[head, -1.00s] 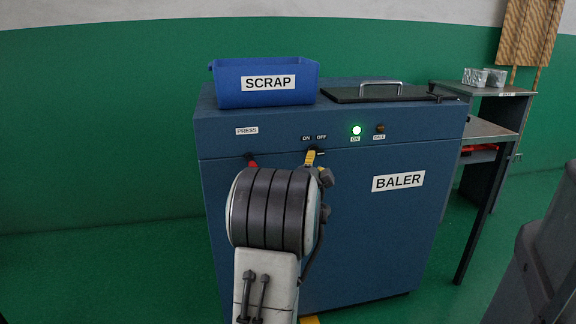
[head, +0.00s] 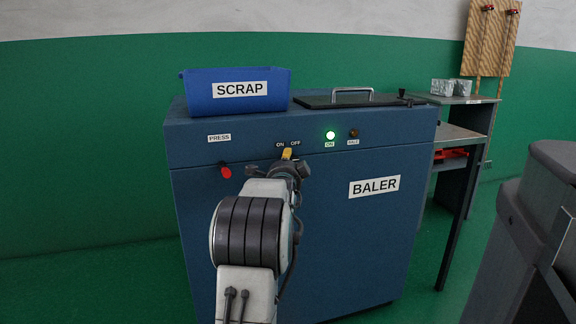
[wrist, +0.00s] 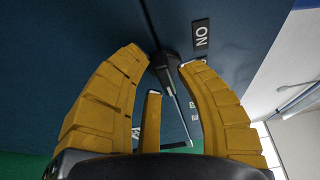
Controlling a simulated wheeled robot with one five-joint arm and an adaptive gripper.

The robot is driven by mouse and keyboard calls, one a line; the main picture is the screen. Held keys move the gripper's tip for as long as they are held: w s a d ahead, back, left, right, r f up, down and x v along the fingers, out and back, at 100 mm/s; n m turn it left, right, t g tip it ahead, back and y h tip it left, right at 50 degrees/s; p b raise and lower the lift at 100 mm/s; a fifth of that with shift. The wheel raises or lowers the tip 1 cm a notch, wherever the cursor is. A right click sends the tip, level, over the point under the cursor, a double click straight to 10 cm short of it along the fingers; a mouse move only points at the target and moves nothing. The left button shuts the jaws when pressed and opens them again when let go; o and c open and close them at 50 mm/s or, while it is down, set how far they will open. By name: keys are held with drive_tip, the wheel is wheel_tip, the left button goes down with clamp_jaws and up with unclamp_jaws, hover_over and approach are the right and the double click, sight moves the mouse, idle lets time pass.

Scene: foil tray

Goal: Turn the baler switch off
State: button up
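The baler (head: 330,235) is a blue cabinet with a switch under the ON and OFF labels on its front. The green ON lamp (head: 330,135) is lit. My gripper (head: 287,154) is at the switch, its dark body and a bit of yellow showing just below the labels. In the wrist view my gripper's (wrist: 165,64) two yellow fingers are spread apart. I cannot tell which way the handle leans. The ON label shows beside the right fingertip.
A red button (head: 226,173) sits below the PRESS label, left of my arm. A blue SCRAP bin (head: 237,92) and a black lid with a handle (head: 352,97) are on top of the baler. A side table (head: 462,133) stands at right, with a grey bin (head: 530,240) nearer.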

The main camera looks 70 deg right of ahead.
drive_tip(key=shift+d, duration=0.2)
drive_tip(key=shift+c, duration=0.2)
clamp_jaws()
